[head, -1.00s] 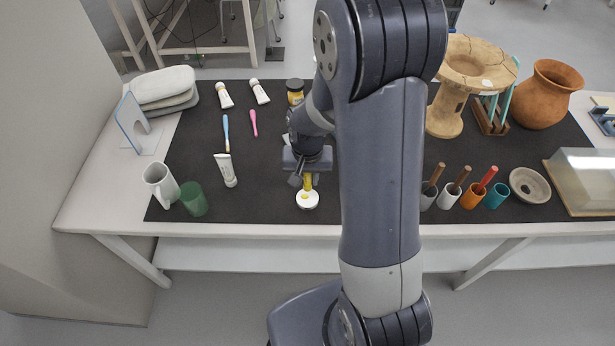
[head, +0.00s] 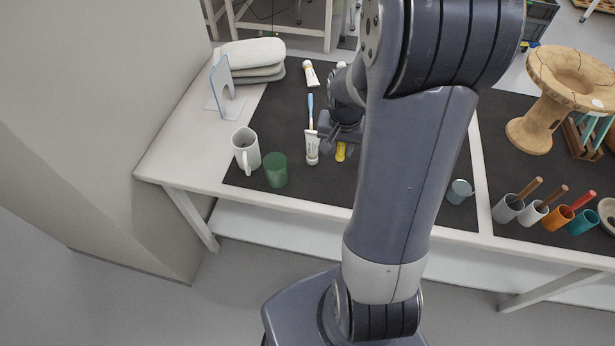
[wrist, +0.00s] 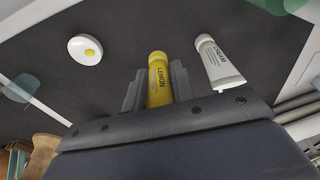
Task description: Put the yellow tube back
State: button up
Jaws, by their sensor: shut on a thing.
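The yellow tube (head: 341,151), lettered LEMON, is between the fingers of my gripper (head: 338,137). The wrist view shows the tube (wrist: 158,88) gripped along its sides by the gripper (wrist: 157,82). A white round disc with a yellow centre (wrist: 85,50) lies apart from the tube, to the left in the wrist view; my arm hides it in the head view. A white tube (head: 312,147), lettered CREAM, lies close to the left of the gripper; it also shows in the wrist view (wrist: 219,62). Whether the yellow tube touches the mat is unclear.
A white mug (head: 246,150) and a green cup (head: 276,170) stand left of the tubes. A blue brush (head: 310,110) and another white tube (head: 310,73) lie behind. A clear cup (head: 460,191) stands right of my arm. Dark mat (head: 325,187) is bare in front.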

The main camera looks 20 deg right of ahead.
notch_tip(320, 180, down, 10)
jog(key=shift+r, duration=0.15)
dwell(0.3)
jog(key=shift+f+b, duration=0.2)
jog(key=shift+b, duration=0.2)
jog(key=o, duration=1)
jog(key=shift+r, duration=0.1)
jog(key=shift+c, duration=0.2)
jog(key=shift+r, duration=0.1)
jog(key=r, duration=0.4)
jog(key=s+r+p, duration=0.1)
jog(key=r, duration=0.3)
jog(key=a+r, duration=0.1)
jog(key=r, duration=0.3)
jog(key=shift+s, duration=0.25)
